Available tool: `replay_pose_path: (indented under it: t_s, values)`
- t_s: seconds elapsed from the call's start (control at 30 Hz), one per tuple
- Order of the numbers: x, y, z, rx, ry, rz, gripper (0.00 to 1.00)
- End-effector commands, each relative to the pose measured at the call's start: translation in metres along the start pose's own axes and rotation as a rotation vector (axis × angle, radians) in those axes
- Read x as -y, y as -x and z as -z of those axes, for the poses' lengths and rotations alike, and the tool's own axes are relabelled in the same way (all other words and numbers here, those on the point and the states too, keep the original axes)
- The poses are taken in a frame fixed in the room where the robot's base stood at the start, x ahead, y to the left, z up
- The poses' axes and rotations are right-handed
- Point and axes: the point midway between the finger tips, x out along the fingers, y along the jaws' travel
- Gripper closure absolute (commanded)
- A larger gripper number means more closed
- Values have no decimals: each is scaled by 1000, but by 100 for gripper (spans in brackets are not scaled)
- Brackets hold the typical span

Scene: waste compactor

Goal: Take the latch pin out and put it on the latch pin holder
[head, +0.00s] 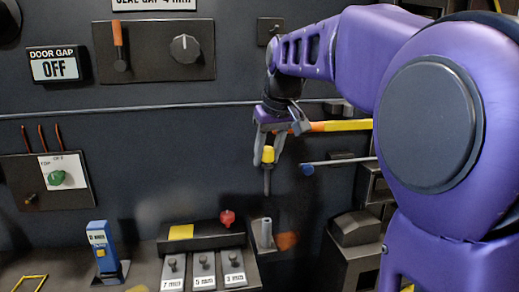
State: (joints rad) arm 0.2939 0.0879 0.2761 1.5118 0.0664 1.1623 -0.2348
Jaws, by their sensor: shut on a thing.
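My gripper (269,150) is pointing down in front of the dark wall panel, right of the middle of the head view. It is shut on the latch pin, which has a yellow head (268,155) and a thin dark shaft hanging straight down. The pin hangs in the air. Below its tip, slightly apart, a small grey upright tube (266,231) stands on a dark base; it looks like the latch pin holder, but no label confirms this. The fingers partly hide the pin's head.
A yellow bar with an orange end (342,126) lies just right of my gripper. A rod with a blue tip (307,169) lies below it. A dark block with a red knob (227,218), several labelled gauge pieces (204,270) and a blue device (101,252) stand below and left.

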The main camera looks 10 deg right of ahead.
Motion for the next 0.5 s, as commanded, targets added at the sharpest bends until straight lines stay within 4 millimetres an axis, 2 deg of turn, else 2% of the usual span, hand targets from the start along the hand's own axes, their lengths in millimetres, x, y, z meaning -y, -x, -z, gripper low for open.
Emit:
replay_pose_path:
  t_s: [0.43,0.5]
  values:
    - [0,2,0,0,-1,0,100]
    - [0,-4,-2,0,-1,0,100]
